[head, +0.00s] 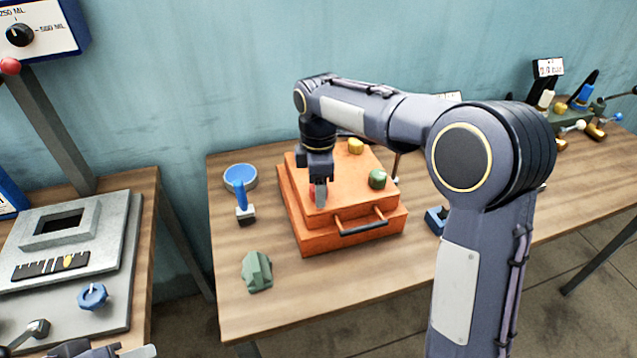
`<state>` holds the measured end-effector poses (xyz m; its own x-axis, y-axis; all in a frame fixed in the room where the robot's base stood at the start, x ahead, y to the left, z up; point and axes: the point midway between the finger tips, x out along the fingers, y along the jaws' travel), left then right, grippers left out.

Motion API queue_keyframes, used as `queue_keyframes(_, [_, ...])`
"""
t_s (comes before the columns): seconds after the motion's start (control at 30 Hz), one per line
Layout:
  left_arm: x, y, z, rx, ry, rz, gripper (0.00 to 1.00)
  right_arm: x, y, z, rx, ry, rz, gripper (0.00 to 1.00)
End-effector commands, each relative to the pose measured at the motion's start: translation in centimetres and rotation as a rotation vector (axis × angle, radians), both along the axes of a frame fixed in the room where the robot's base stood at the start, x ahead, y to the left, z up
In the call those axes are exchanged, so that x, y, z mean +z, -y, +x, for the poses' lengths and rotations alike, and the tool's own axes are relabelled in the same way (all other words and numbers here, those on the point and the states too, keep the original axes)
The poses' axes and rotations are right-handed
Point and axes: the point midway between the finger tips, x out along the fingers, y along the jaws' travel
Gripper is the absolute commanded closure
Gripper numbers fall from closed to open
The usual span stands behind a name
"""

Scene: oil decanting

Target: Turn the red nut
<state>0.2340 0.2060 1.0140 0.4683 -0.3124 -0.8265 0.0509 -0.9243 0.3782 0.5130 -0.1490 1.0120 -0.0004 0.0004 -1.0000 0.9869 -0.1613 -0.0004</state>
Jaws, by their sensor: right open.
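The red nut (312,189) is on top of the orange box (342,237), toward its left side. It is mostly hidden behind the fingers of my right gripper (320,195). That gripper points down at the nut with its jaws open; I cannot tell whether the fingers touch it. A green nut (377,179) and a yellow nut (355,146) sit on the same box top, to the right and further back. My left gripper (100,350) shows only in part at the bottom left edge, away from the box.
The box has a dark front handle (363,228). A blue round dish (240,177), a blue-handled brush (243,207) and a green block (257,271) lie left of it on the wooden table (330,295). A grey panel with a blue knob (93,297) stands far left.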

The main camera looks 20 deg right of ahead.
Motion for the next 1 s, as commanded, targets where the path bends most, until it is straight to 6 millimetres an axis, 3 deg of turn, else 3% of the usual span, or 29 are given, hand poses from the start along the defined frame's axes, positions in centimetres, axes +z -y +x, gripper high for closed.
queue_keyframes(0.17, [0.0,0.0,0.0,0.0,0.0,0.0,0.64,-0.01,0.01,0.01,0.0,0.0,0.0,0.41])
queue_keyframes(0.5, [0.0,0.0,0.0,0.0,0.0,0.0,0.64,0.03,0.01,0.0,0.0,0.0,0.0,0.84])
queue_keyframes(1.0, [0.94,-0.01,0.0,0.0,0.0,0.0,0.64,0.23,0.0,0.03,-0.133,0.0,-0.001,0.85])
